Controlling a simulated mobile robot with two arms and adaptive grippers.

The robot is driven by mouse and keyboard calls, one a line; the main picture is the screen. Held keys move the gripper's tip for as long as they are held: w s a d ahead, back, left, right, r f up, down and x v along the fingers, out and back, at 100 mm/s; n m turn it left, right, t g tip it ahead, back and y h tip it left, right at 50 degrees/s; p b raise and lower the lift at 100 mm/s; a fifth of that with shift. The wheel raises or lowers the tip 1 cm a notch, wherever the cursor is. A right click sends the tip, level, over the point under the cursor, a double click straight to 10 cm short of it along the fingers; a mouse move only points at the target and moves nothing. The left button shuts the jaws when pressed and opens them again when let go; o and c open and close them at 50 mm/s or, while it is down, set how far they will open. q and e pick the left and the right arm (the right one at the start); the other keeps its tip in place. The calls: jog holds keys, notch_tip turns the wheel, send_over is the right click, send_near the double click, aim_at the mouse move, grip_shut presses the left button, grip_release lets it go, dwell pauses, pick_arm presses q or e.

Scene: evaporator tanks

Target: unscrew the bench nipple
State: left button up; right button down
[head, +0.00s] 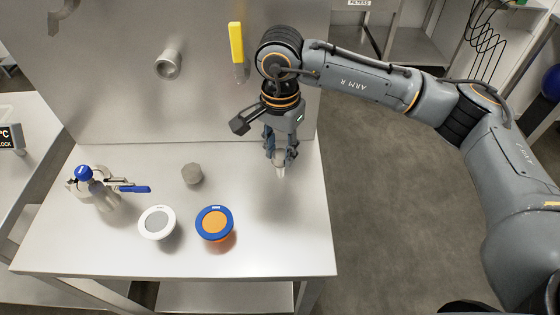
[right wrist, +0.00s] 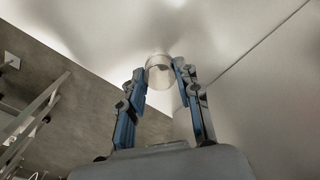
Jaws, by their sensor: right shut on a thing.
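My right gripper (head: 279,158) points down over the right part of the steel bench (head: 110,257). It is shut on a short, pale metal, tube-like piece, which looks like the nipple (head: 281,171). The piece hangs below the fingertips, and a soft shadow lies on the bench under it. In the right wrist view the blue-padded fingers of the gripper (right wrist: 159,82) are on either side of the round, hollow-looking nipple (right wrist: 160,66). Whether its far end touches anything is hard to tell. My left gripper is not in view.
A pipe stub (head: 168,65) and a yellow handle (head: 236,42) are on the upright steel wall. On the bench stand a blue-handled valve (head: 100,192), a grey plug (head: 192,174), a white-rimmed disc (head: 156,222) and a blue-orange disc (head: 214,223). The bench's front right is clear.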

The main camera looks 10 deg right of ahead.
jog(key=shift+f+n+b, duration=0.2)
jog(key=shift+n+b, duration=0.3)
jog(key=shift+n, duration=0.5)
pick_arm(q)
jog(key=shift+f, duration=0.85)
pick_arm(e)
jog(key=shift+r, duration=0.15)
